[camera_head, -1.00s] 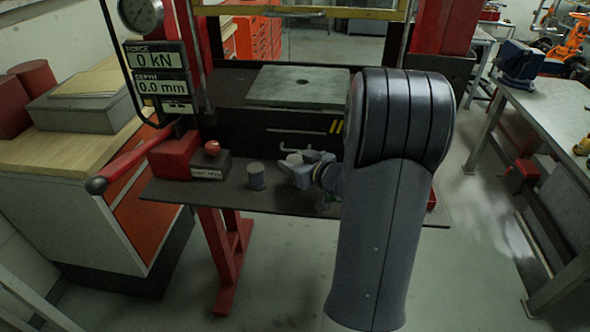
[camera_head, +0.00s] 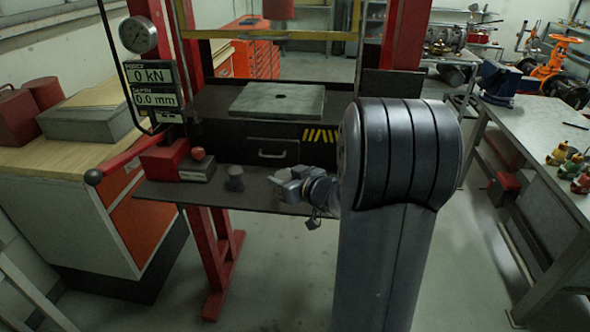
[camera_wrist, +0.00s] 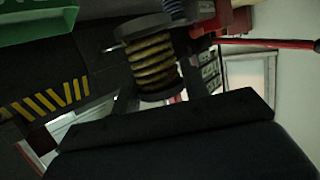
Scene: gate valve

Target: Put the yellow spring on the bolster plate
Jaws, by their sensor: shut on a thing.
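The yellow spring (camera_wrist: 153,62) shows in the wrist view as a short coil with dark round end caps. My gripper (camera_wrist: 158,84) is shut on it, with a dark finger on each side. In the head view my gripper (camera_head: 284,187) is over the front shelf of the press, and I cannot make out the spring there. The bolster plate (camera_head: 262,102) is a flat grey-green slab with a dark centre hole, behind and above my gripper. A green edge at the upper left of the wrist view (camera_wrist: 35,18) looks like this plate.
A grey cylinder (camera_head: 235,180) stands on the shelf left of my gripper. A red block (camera_head: 162,160) and a red lever (camera_head: 122,157) are further left. Yellow-black stripes (camera_head: 320,135) mark the press front. The plate's top is bare.

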